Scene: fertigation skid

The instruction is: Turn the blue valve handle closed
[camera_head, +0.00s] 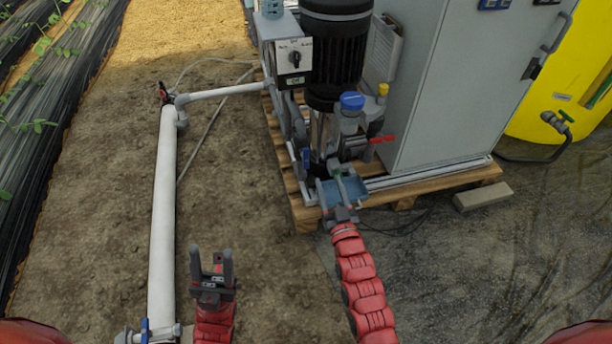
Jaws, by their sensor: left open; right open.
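A small upright blue handle (306,158) shows on the pipework at the left side of the pump. Another small blue handle (145,329) is on the fitting of the white pipe at the bottom edge. I cannot tell which one is the task's valve, or how far either is turned. My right gripper (340,180) is open at the front of the skid, over a flat blue part (353,192) and below the pump fittings. Contact there cannot be made out. My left gripper (212,266) is open and empty over the soil, right of the white pipe.
The black pump (335,50), a switch box (293,57) and a grey cabinet (440,90) stand on a wooden pallet (305,215). A red lever (382,139) sticks out right of the pump. A white pipe (164,210) runs along the left. Bare soil lies between.

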